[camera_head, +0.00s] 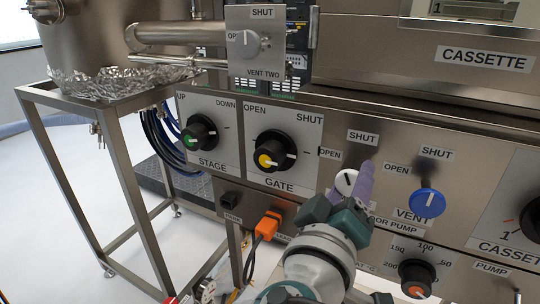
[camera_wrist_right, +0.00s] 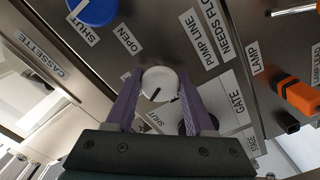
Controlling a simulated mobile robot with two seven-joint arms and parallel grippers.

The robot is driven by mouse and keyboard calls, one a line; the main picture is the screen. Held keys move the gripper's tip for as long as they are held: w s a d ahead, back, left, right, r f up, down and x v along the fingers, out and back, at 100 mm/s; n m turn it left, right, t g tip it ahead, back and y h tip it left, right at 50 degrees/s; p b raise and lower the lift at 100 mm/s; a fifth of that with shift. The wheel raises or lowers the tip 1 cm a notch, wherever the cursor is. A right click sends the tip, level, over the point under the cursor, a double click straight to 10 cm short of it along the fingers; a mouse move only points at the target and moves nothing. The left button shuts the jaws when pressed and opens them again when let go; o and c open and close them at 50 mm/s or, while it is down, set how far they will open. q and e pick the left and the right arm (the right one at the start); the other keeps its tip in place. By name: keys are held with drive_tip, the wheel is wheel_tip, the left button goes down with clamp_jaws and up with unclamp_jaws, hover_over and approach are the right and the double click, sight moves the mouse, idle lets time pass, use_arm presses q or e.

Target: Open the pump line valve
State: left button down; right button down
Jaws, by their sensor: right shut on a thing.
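The pump line valve is a round white knob (camera_head: 346,181) on the steel panel, partly covered by my gripper in the head view. In the right wrist view the white knob (camera_wrist_right: 160,80) sits between the two purple fingers. My right gripper (camera_head: 356,182) is shut on the knob, one finger on each side. An OPEN label (camera_head: 330,155) lies up and left of the knob in the head view. My left gripper is not in view.
The blue VENT knob (camera_head: 427,202) is close on the right. The GATE knob (camera_head: 273,151) and STAGE knob (camera_head: 199,134) are to the left. An orange plug (camera_head: 268,225) with a cable is below left. A gauge-like knob (camera_head: 417,278) is below right.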

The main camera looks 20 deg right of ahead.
drive_tip(key=n, duration=0.6)
drive_tip(key=n+p, duration=0.1)
drive_tip(key=n, duration=0.3)
drive_tip(key=shift+r+n, duration=0.1)
drive_tip(key=shift+n, duration=1.4)
drive_tip(key=shift+c, duration=1.3)
unclamp_jaws()
